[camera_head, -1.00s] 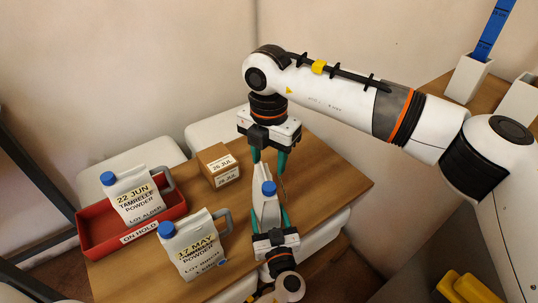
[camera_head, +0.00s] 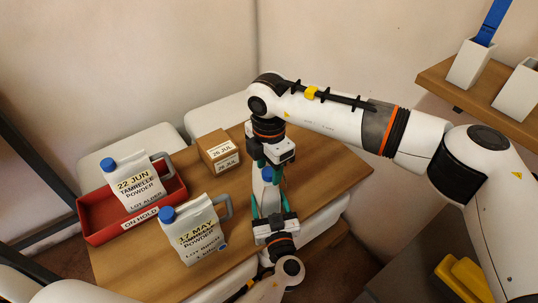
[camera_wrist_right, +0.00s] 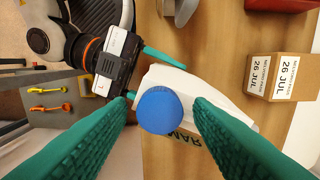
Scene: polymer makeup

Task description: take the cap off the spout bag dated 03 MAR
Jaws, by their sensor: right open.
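A white spout bag (camera_head: 266,198) stands on the table with a blue cap (camera_head: 267,174) on top. The bag (camera_wrist_right: 222,106) and cap (camera_wrist_right: 160,110) also show in the right wrist view.
A bag marked 22 JUN (camera_head: 136,184) stands in a red ON HOLD tray (camera_head: 100,235). A bag marked 17 MAY (camera_head: 193,235) stands on the table (camera_head: 315,185), left of my left gripper. A cardboard box labelled 26 JUL (camera_head: 218,150) sits behind. The table's right side is clear.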

